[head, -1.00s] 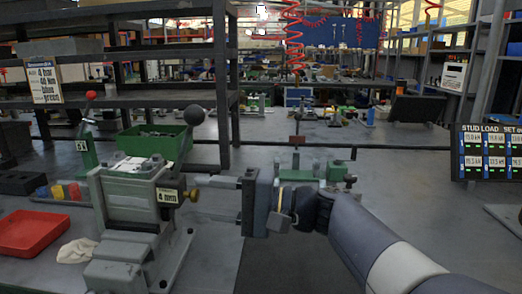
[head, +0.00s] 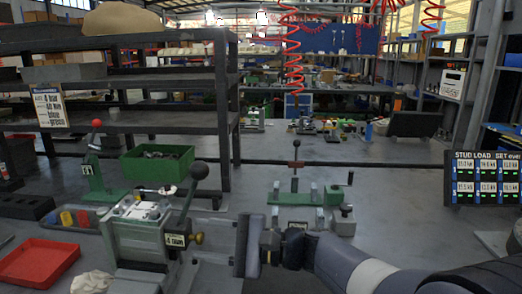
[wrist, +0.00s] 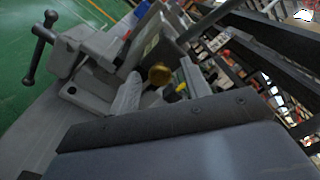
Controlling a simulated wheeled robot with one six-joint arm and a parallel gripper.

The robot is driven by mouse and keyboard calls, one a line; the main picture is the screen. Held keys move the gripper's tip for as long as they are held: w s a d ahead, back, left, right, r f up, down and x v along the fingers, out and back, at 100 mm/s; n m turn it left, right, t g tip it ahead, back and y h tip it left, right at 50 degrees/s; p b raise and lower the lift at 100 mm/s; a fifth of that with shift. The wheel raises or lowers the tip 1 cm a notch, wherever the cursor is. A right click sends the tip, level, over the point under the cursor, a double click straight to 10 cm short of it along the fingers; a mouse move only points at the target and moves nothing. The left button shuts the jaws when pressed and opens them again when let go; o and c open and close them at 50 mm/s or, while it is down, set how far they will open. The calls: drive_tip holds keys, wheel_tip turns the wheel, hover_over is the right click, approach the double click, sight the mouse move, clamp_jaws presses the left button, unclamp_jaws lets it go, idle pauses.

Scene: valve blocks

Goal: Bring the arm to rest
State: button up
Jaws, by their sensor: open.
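My gripper (head: 208,243) is in the lower middle of the head view, its fingers pointing left and spread apart. It is open, and I see nothing held between the fingers. It is just right of a grey-green valve block (head: 140,240) with a brass knob (head: 197,238) and a black ball-ended lever (head: 188,195). I cannot tell whether it touches the block. In the wrist view my gripper's dark edge fills the bottom, and the brass knob (wrist: 160,74) shows beyond it. The fingertips are not clear there.
A red tray (head: 40,262) and a green bin (head: 157,165) are on the left. A green fixture with a lever (head: 297,198) stands behind my gripper. A dark shelf rack (head: 170,85) is behind the block. A display board (head: 485,178) is on the right.

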drive_tip(key=m+p, duration=0.2)
drive_tip(key=p, duration=0.1)
drive_tip(key=m+p, duration=0.3)
drive_tip(key=p, duration=0.2)
drive_tip(key=shift+r+m+p, duration=0.3)
drive_tip(key=shift+m, duration=0.1)
drive_tip(key=m+p, duration=0.4)
drive_tip(key=p, duration=0.1)
drive_tip(key=shift+g, duration=0.3)
drive_tip(key=shift+f+m+p, duration=0.2)
drive_tip(key=shift+m+p, duration=0.5)
drive_tip(key=shift+p, duration=0.1)
drive_tip(key=shift+f, duration=0.15)
